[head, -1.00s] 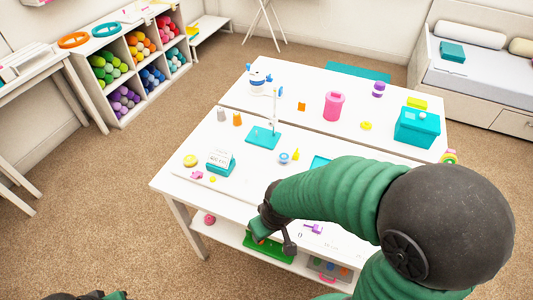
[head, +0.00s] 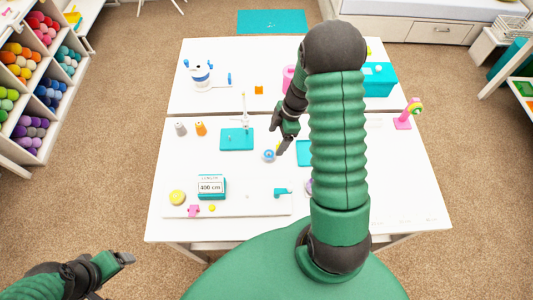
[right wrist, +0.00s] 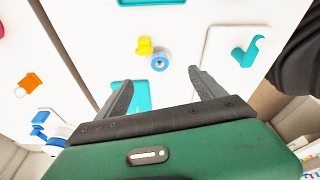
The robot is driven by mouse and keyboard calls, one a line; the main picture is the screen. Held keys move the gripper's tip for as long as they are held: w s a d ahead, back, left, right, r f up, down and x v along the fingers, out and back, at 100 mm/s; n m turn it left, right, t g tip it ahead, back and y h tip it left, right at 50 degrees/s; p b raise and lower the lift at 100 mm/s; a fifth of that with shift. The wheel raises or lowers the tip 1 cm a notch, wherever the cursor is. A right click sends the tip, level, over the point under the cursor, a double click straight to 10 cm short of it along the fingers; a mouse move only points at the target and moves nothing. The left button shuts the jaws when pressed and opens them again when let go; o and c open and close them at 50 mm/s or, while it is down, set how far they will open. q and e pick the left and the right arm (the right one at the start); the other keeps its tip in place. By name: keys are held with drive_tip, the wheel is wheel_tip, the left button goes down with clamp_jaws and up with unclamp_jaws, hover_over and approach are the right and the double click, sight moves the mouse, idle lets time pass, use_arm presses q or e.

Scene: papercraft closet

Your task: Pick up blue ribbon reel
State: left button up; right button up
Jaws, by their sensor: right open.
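A small blue and white reel (head: 268,156) lies on the white table, near the middle of its front half. In the right wrist view the blue reel (right wrist: 160,62) shows its round end, beside a small yellow piece (right wrist: 144,46). My right gripper (head: 279,140) is above the table close to the reel. In the right wrist view its fingers (right wrist: 162,88) are spread, with nothing between them; the reel appears beyond the gap, apart from both fingers. My left gripper (head: 120,259) is at the lower left, off the table; its jaw opening is unclear.
A teal tray (head: 236,139) with a white stand, a label box (head: 211,187) and a teal piece (head: 283,193) are on the table nearby. A teal box (head: 378,80) and a pink ribbon stand (head: 406,115) are at the right. My right arm hides part of the table.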

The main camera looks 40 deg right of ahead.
sight(270, 151)
drive_tip(key=f, duration=0.3)
drive_tip(key=shift+s+a, duration=0.15)
drive_tip(key=shift+s, duration=0.05)
drive_tip(key=x, duration=0.2)
drive_tip(key=w+p+x, duration=0.1)
drive_tip(key=x, duration=0.2)
drive_tip(key=shift+f, duration=0.3)
drive_tip(key=shift+w+a+f+p, duration=0.1)
drive_tip(key=shift+a+f+p, duration=0.05)
drive_tip(key=shift+f+p, duration=0.15)
drive_tip(key=shift+a+r, duration=0.15)
drive_tip(key=shift+a, duration=0.1)
drive_tip(key=shift+c, duration=0.7)
drive_tip(key=shift+d, duration=0.2)
drive_tip(key=c, duration=1.3)
use_arm(q)
drive_tip(key=shift+s+d+r, duration=0.15)
drive_tip(key=shift+d+r, duration=0.1)
drive_tip(key=shift+r, duration=0.25)
drive_tip(key=shift+s+d+r, duration=0.15)
drive_tip(key=shift+d+r, duration=0.05)
drive_tip(key=shift+r, duration=0.3)
